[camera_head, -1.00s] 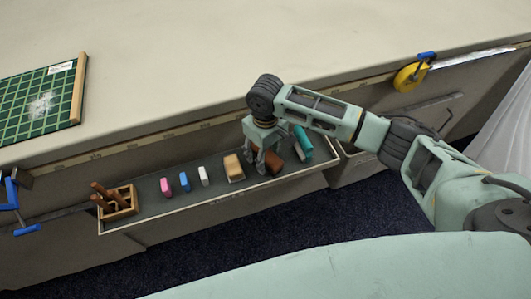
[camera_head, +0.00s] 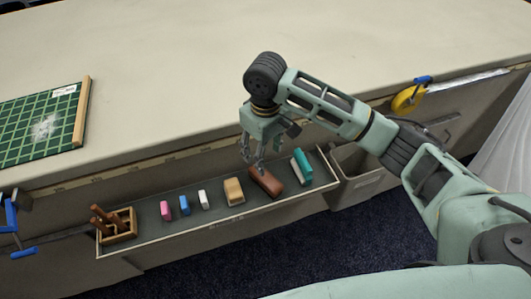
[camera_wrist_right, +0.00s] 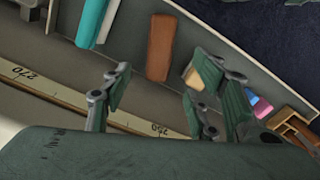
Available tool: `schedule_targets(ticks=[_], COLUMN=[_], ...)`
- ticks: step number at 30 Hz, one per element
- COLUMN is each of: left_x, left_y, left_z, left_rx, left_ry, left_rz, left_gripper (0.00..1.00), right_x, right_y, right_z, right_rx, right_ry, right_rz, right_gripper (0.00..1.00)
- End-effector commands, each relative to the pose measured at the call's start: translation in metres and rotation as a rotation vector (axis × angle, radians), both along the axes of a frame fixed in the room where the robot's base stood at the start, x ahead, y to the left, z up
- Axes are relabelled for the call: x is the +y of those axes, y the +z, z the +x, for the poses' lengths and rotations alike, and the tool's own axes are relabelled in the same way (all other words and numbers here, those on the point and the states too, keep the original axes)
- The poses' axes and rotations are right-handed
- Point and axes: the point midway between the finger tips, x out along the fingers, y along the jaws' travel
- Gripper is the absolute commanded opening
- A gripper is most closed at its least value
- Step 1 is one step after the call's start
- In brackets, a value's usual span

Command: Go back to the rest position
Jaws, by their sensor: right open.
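My right gripper (camera_head: 254,160) is open and empty. In the head view it hangs above the back edge of a long shelf tray (camera_head: 150,213) along the table's side. A brown block (camera_head: 266,181) lies in the tray just below and right of the fingertips. In the right wrist view the brown block (camera_wrist_right: 161,48) lies beyond the open fingers (camera_wrist_right: 165,95), apart from them. The long cloth table (camera_head: 190,60) rises behind the gripper. My left gripper is not in view.
The tray also holds a teal block (camera_head: 303,167), a tan block (camera_head: 234,191), several small coloured blocks and a wooden holder (camera_head: 118,227). A green mat (camera_head: 40,125) lies on the table. A yellow tape measure (camera_head: 409,99) hangs at the edge. The tabletop's middle is clear.

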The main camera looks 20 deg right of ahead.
Motion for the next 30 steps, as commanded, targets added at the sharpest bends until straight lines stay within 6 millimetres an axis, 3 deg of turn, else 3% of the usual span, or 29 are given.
schedule_targets(ticks=[9,13,22,26,30], left_x=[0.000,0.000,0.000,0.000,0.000], left_y=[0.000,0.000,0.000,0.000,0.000], left_z=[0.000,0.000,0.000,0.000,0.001], left_rx=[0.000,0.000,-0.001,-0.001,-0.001], left_ry=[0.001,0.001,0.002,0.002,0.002], left_rz=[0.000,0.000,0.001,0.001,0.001], left_gripper=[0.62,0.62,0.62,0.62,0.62], right_x=[0.001,0.013,0.067,0.075,0.070], right_y=[-0.001,-0.014,-0.065,-0.078,-0.088], right_z=[-0.001,-0.011,-0.073,-0.100,-0.128], right_rx=[0.000,-0.004,-0.087,-0.138,-0.192], right_ry=[0.002,0.029,0.108,0.087,0.032], right_rz=[0.002,0.027,0.196,0.255,0.290], right_gripper=[0.54,0.54,0.54,0.54,0.54])
